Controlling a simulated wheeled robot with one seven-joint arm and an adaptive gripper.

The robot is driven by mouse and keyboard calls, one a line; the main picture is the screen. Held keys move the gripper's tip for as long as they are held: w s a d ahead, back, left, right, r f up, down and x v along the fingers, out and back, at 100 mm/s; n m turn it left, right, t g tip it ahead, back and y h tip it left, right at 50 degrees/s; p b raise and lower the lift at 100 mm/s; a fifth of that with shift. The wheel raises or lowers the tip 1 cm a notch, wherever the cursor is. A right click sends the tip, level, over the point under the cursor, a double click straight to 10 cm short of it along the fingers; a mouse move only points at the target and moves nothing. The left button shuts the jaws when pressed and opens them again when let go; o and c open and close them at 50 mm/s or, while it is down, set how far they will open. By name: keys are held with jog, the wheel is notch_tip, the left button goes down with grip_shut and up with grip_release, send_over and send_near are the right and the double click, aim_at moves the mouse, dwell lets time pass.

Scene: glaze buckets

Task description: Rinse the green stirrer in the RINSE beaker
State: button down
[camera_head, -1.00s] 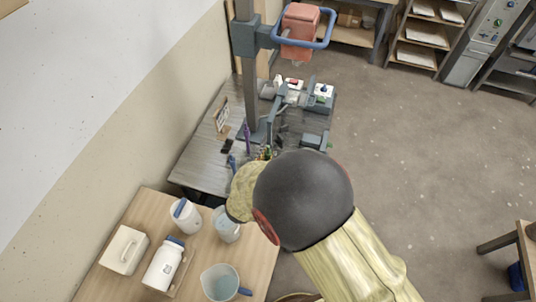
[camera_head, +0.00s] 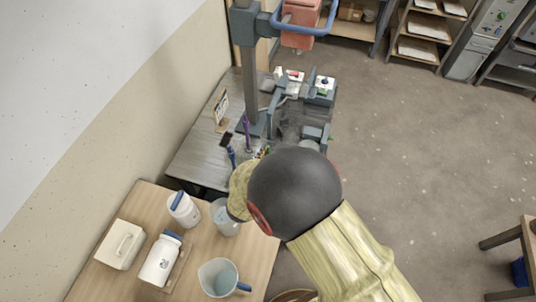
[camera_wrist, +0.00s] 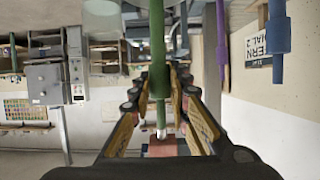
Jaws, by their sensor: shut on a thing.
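The green stirrer (camera_wrist: 157,45) stands between the two fingers of my gripper (camera_wrist: 161,80), which is shut on it; it runs out of the top of the wrist view. In the head view my arm hides both the gripper and the stirrer. A clear beaker (camera_head: 224,219) stands on the wooden table, partly covered by my arm. A larger clear jug (camera_head: 218,279) with bluish liquid and a blue handle stands nearer. I cannot read a RINSE label on either, nor tell whether the stirrer is inside a vessel.
On the wooden table (camera_head: 147,203) are a white tub with a blue lid (camera_head: 183,211), a white jar (camera_head: 160,262) and a cream box (camera_head: 120,245). A grey workbench (camera_head: 195,158) stands behind. Purple (camera_wrist: 221,45) and blue (camera_wrist: 278,40) rods show in the wrist view.

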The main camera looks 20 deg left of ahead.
jog(key=shift+f+b, duration=1.15)
jog(key=shift+f, duration=0.75)
jog(key=shift+r+p, duration=1.05)
jog(key=shift+r, duration=0.3)
jog(key=shift+f+b, duration=0.9)
jog(key=shift+f, duration=0.4)
jog(key=shift+r+p, duration=1.05)
jog(key=shift+r, duration=0.25)
jog(key=shift+f, duration=0.1)
